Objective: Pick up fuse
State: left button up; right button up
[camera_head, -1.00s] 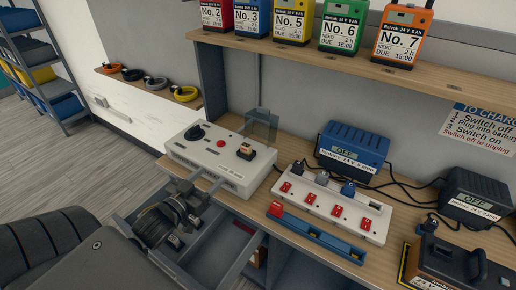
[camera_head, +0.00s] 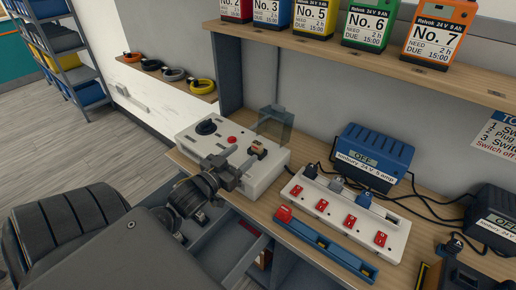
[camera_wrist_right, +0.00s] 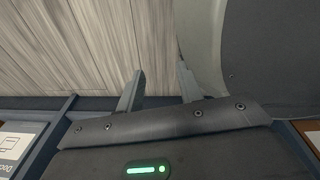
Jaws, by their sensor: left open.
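A white test box (camera_head: 213,140) stands on the bench with a dark knob, a red button and a small dark-and-tan block (camera_head: 257,149) on top. This block may be the fuse, but it is too small to be sure. A clear raised cover (camera_head: 275,125) stands behind it. My left gripper (camera_head: 240,166) is open over the box's front part, just left of and in front of the block, and nothing shows between its fingers. My right gripper (camera_wrist_right: 158,88) is open and empty in the right wrist view, with wooden-look floor behind it.
An open drawer (camera_head: 232,248) lies below my left gripper. A white strip with red switches (camera_head: 345,215) and a blue rail (camera_head: 325,247) lie to the right. A blue charger (camera_head: 373,155) with cables stands behind. Several numbered battery packs (camera_head: 366,22) stand on the shelf above.

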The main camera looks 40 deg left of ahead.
aim_at(252, 147)
pick_arm(q)
jog(key=shift+w+r, duration=0.1)
jog(key=shift+w, duration=0.2)
jog(key=w, duration=0.2)
jog(key=w+p, duration=0.1)
jog(key=w, duration=0.1)
jog(key=shift+w+d, duration=0.2)
jog(key=shift+w, duration=0.1)
pick_arm(e)
jog(key=shift+s+a+r, duration=0.15)
jog(key=shift+s+r, duration=0.05)
jog(key=shift+s, duration=0.25)
jog(key=shift+s+a+r, duration=0.15)
jog(key=shift+s+r, duration=0.05)
jog(key=shift+s, duration=0.2)
pick_arm(q)
jog(key=c, duration=1.1)
pick_arm(e)
jog(key=shift+w+a, duration=0.1)
jog(key=shift+w, duration=0.2)
